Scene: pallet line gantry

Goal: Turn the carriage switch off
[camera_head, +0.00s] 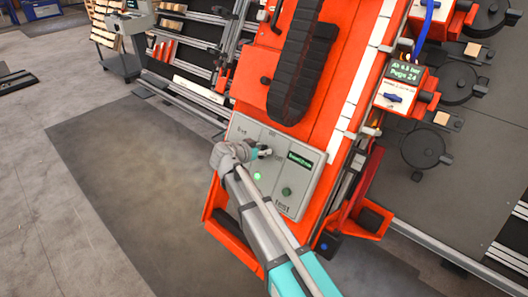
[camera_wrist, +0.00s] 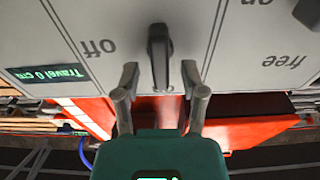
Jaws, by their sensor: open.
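The carriage switch (camera_wrist: 158,48) is a dark grey lever on a pale grey panel (camera_wrist: 125,15). In the wrist view the panel's lettering is upside down, with "off" left of the lever and "on" at the upper right. The lever runs up and down the picture; I cannot tell which label it is set to. My gripper (camera_wrist: 160,77) is open, one finger on each side of the lever's lower end, with visible gaps. In the head view my gripper (camera_head: 264,153) is at the panel (camera_head: 240,131) on the orange carriage, and my arm covers part of it.
A green "Travel 0 cm" display (camera_wrist: 48,73) is beside the switch. The panel also carries a lit green lamp (camera_head: 257,176) and a green knob (camera_head: 286,191). A dark cable chain (camera_head: 300,65) runs above. An orange unit (camera_head: 405,88) stands right. Open floor lies left.

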